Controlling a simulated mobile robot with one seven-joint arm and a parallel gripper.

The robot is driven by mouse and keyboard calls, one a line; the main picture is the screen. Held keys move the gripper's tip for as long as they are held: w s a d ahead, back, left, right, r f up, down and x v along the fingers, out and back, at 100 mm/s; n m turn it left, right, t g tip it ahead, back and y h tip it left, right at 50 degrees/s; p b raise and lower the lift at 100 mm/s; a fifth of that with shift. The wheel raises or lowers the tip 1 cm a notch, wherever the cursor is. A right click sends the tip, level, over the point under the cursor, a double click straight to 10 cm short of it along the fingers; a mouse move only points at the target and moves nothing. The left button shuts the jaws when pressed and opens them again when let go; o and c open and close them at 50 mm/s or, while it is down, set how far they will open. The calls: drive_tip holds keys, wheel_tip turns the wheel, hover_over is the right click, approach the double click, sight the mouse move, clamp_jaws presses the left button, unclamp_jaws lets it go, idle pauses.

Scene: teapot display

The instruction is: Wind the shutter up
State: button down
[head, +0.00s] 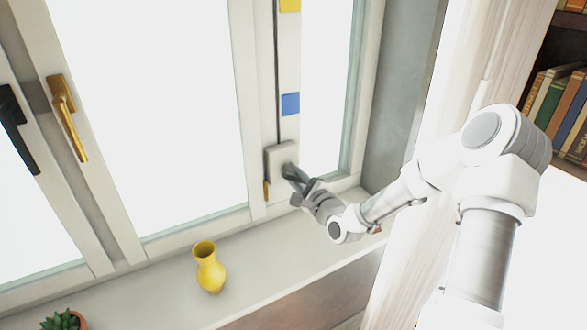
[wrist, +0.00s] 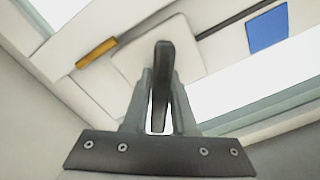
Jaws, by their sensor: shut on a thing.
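A pale winder box (head: 281,160) sits on the window frame, low between two panes. It also shows in the wrist view (wrist: 190,55). A dark crank handle (wrist: 162,62) sticks out from the box. My gripper (head: 303,187) is at the box, and in the wrist view its fingers (wrist: 161,100) are shut around the handle. In the head view my gripper mostly hides the handle. A dark cord (head: 276,90) runs up the frame from the box. The shutter itself cannot be made out; the panes look bright white.
A blue square (head: 290,104) and a yellow square (head: 290,4) are on the frame above the box. An orange tab (head: 266,190) hangs below it. A yellow vase (head: 209,268) and a potted succulent (head: 63,320) stand on the sill. Window handles (head: 68,118) are left; a curtain is right.

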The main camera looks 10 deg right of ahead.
drive_tip(key=shift+m+p, duration=0.45)
drive_tip(key=shift+m, duration=0.85)
drive_tip(key=c, duration=0.7)
unclamp_jaws()
drive_tip(key=p+v, duration=0.1)
drive_tip(key=v, duration=1.6)
drive_tip(key=shift+s, duration=0.2)
drive_tip(key=shift+c, duration=0.3)
